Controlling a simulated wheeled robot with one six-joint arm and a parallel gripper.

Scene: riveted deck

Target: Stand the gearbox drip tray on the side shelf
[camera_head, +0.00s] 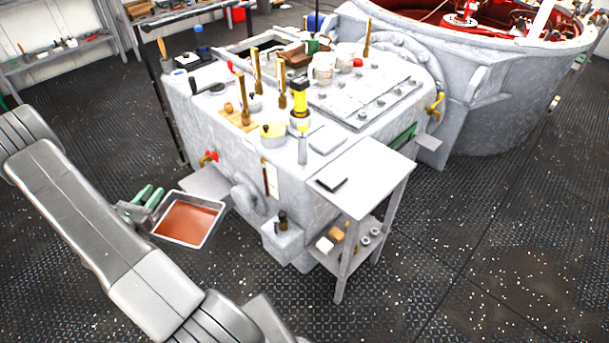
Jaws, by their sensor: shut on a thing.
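The drip tray (176,241) is a shallow metal pan with a reddish-brown, oil-like content, left of the big grey gearbox housing (235,150). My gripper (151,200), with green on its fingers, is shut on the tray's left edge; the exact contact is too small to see. The tray looks roughly level and held above the floor. Just behind it, a flat grey ledge (203,181) juts from the housing's left side, partly hidden by the tray. A pale stand (365,172) with a lower shelf is at the housing's right; I cannot tell which is the side shelf.
The housing's top is crowded with brass-coloured tools, mugs and a yellow-black torch (299,101). A red-handled valve (209,157) sticks out above the ledge.

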